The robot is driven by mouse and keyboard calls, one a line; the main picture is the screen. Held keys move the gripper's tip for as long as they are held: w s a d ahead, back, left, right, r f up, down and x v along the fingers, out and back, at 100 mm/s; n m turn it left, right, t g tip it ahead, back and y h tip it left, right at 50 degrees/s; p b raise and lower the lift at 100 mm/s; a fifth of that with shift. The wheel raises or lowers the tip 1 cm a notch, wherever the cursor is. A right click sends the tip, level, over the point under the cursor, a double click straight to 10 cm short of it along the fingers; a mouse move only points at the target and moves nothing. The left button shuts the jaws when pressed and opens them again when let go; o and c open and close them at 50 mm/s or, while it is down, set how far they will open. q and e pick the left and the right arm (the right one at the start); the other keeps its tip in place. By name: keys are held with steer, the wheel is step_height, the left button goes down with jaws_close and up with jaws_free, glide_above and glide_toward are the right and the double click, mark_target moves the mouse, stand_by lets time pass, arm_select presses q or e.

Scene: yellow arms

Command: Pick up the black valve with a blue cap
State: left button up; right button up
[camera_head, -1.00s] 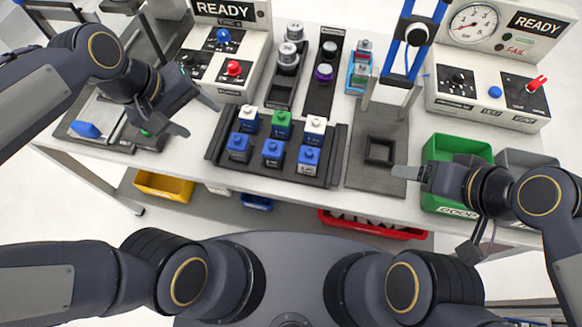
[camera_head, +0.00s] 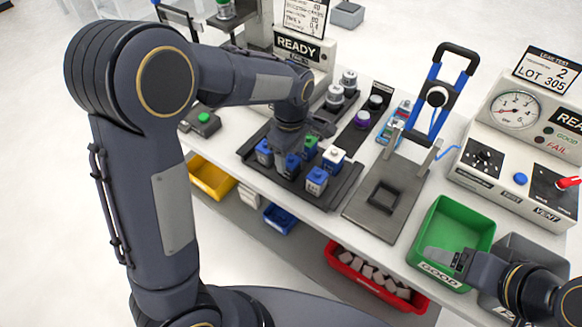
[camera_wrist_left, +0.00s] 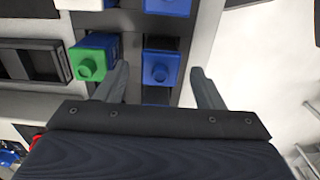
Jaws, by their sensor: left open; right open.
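The rack (camera_head: 330,196) on the bench holds several blocky valves with blue, green and white caps. In the left wrist view, a blue-capped valve (camera_wrist_left: 161,68) stands between the fingertips of my open left gripper (camera_wrist_left: 160,88), apart from both. I cannot tell its body colour clearly, or how high the fingers are above it. A green-capped valve (camera_wrist_left: 90,62) is just left of the left finger. In the head view my left gripper (camera_head: 290,152) is over the rack and hides some valves; a blue-capped one (camera_head: 316,180) shows at the front. My right gripper (camera_head: 445,256) is open and empty over the green bin.
A dark fixture plate (camera_head: 372,220) with a blue-framed press stands right of the rack. Behind the rack are grey cylindrical parts (camera_head: 334,97) and a purple-topped part (camera_head: 362,118). The green bin (camera_head: 462,216) is at the right; a red bin (camera_head: 368,277) sits below the bench.

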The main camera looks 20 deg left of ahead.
arm_select(q)
steer(key=shift+f, duration=1.5)
steer(key=c, duration=1.1)
